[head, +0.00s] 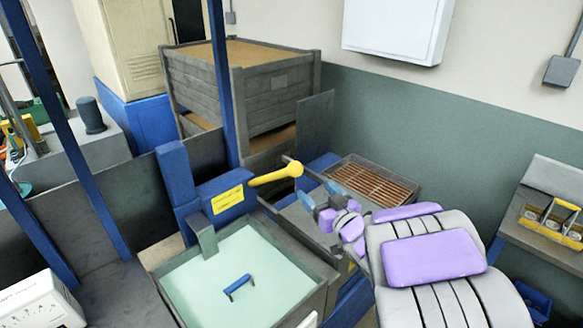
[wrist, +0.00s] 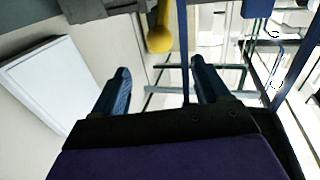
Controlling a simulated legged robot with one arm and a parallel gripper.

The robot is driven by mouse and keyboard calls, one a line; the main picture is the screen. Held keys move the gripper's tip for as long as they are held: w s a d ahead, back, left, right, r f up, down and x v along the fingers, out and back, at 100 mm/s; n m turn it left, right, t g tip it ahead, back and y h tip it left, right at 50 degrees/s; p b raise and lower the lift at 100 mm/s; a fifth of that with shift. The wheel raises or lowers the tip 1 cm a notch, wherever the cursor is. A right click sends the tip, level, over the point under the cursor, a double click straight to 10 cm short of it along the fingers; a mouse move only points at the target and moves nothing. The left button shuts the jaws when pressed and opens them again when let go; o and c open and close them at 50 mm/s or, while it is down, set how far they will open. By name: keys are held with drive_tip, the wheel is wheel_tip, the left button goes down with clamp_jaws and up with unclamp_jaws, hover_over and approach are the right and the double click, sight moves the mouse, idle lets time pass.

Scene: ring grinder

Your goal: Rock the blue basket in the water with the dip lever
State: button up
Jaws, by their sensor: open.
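The yellow dip lever (head: 274,178) sticks out to the right from a blue housing (head: 222,194) and ends in a round knob. In the wrist view the lever's knob (wrist: 160,40) shows ahead of the fingers, near the top, not between them. A tank (head: 170,306) of pale green water stands below the housing. Of the blue basket (head: 238,284), only a blue handle shows above the water; the rest is hidden. My gripper (head: 316,207) is open and empty, just right of and below the knob, apart from it. Both fingers show in the wrist view (wrist: 160,76).
A rusty grate (head: 372,183) lies behind my gripper. A blue post (head: 222,85) rises behind the lever housing. A wooden crate (head: 238,85) stands at the back. A shelf with a yellow-handled tray (head: 552,222) is at the right.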

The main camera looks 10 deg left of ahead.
sight(292, 166)
drive_tip(key=b+x, duration=0.1)
drive_tip(key=x, duration=0.6)
drive_tip(key=b+x, duration=0.1)
drive_tip(key=x, duration=0.6)
drive_tip(key=shift+w+a+f, duration=0.1)
drive_tip(key=shift+f, duration=0.15)
drive_tip(key=shift+w+a+r+b, duration=0.2)
drive_tip(key=shift+w+a+b, duration=0.05)
drive_tip(key=shift+w+b, duration=0.05)
drive_tip(key=shift+c, duration=0.2)
clamp_jaws()
drive_tip(key=shift+f, duration=0.15)
